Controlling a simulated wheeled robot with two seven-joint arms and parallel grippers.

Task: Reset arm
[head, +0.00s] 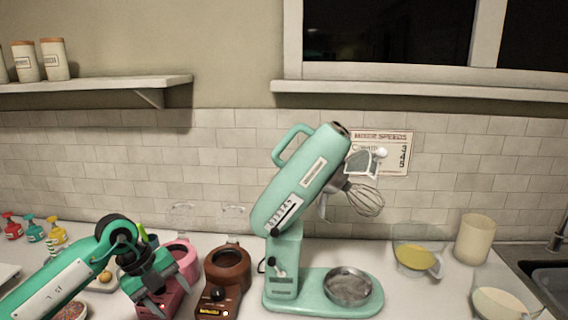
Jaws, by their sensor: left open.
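My left arm comes in from the lower left of the head view. My left gripper (160,302) is open and points down over the counter, in front of a pink machine (181,258). It overlaps the pink machine's dark red base in the picture, and I cannot tell whether it touches. Nothing shows between its fingers. My right gripper is not in view.
A brown machine (226,270) stands just right of the gripper. A teal stand mixer (300,190) has its head tilted up over a metal bowl (348,287). A yellow-filled bowl (414,257), cream canister (474,239) and sink (550,283) are right. Small bottles (34,230) stand left.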

